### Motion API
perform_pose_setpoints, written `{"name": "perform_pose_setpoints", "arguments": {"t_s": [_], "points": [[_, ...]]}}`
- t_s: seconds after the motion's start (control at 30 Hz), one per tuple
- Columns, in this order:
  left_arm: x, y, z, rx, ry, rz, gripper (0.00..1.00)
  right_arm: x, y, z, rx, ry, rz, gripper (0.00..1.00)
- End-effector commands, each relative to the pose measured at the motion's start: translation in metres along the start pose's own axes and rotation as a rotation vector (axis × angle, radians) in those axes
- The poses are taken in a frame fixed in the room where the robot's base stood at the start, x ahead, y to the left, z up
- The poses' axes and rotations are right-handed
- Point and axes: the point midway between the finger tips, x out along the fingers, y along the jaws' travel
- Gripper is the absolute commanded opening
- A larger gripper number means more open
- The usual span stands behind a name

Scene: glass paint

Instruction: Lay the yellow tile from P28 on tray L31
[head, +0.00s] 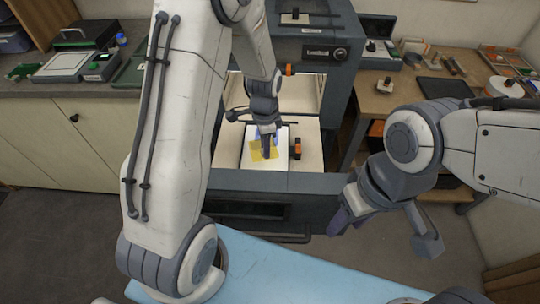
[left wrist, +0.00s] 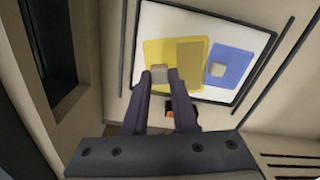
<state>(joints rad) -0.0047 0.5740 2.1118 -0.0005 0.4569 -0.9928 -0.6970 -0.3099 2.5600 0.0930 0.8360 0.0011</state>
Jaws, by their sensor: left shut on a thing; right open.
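My left gripper (head: 267,148) reaches into the grey machine and is shut on the pale knob of the yellow tile (head: 257,152). In the left wrist view the fingertips (left wrist: 160,78) close on that knob (left wrist: 160,73), and the yellow tile (left wrist: 158,47) lies over the white tray (left wrist: 212,18). Whether it touches the tray is unclear. A darker yellow patch covers the tile's right part. A blue tile (left wrist: 228,64) with its own knob lies beside it. No label P28 or L31 is readable. My right gripper (head: 387,228) is open and empty.
The grey machine (head: 318,50) surrounds the tray, with an orange-black clip (head: 296,148) at the tray's right. A light blue surface (head: 270,268) lies in front. A wooden bench (head: 400,98) stands right, a cabinet (head: 60,140) left.

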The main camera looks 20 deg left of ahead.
Motion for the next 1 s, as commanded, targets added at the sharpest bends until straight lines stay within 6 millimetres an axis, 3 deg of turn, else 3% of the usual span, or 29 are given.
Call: {"name": "perform_pose_setpoints", "arguments": {"t_s": [0.1,0.27,0.63,1.0], "points": [[0.018,0.007,0.004,0.173,-0.002,0.003,0.0,-0.001,0.0,0.0,0.0,0.0,0.0,0.5],[0.03,0.011,0.005,0.285,0.0,0.0,0.0,0.001,0.0,0.0,0.0,0.0,0.0,0.5],[0.054,0.011,0.005,0.294,0.001,-0.002,0.0,0.022,0.002,0.001,-0.001,0.0,0.0,0.5],[0.054,0.011,0.005,0.293,0.001,-0.002,0.0,0.022,0.002,0.001,-0.001,0.0,0.0,0.5]]}}
